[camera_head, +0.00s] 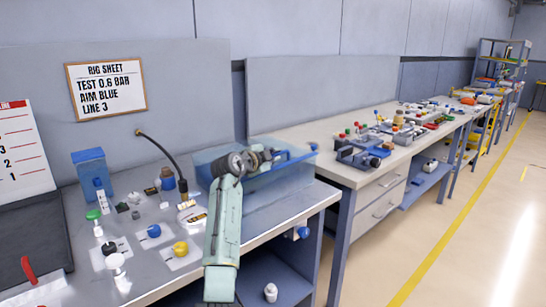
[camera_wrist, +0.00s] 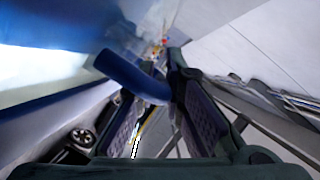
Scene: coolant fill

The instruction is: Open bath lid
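The bath (camera_head: 268,207) is a translucent blue tank on the near bench, behind and right of my arm. Its blue lid lies across the top and looks closed, though my arm hides part of it. My gripper (camera_head: 265,154) is over the lid, pointing right, at a blue bar-like handle (camera_head: 291,158). In the wrist view the curved blue handle (camera_wrist: 128,75) crosses in front of the left finger and ends by the right finger's pad. The fingers (camera_wrist: 160,85) stand apart with a gap between them. Whether they touch the handle is unclear.
Left of the bath, the near bench holds a blue box (camera_head: 89,168), a black hose (camera_head: 165,150), a blue knob (camera_head: 154,231), a yellow knob (camera_head: 181,248) and small bottles. A second bench (camera_head: 335,165) with parts stands to the right. The floor aisle is clear.

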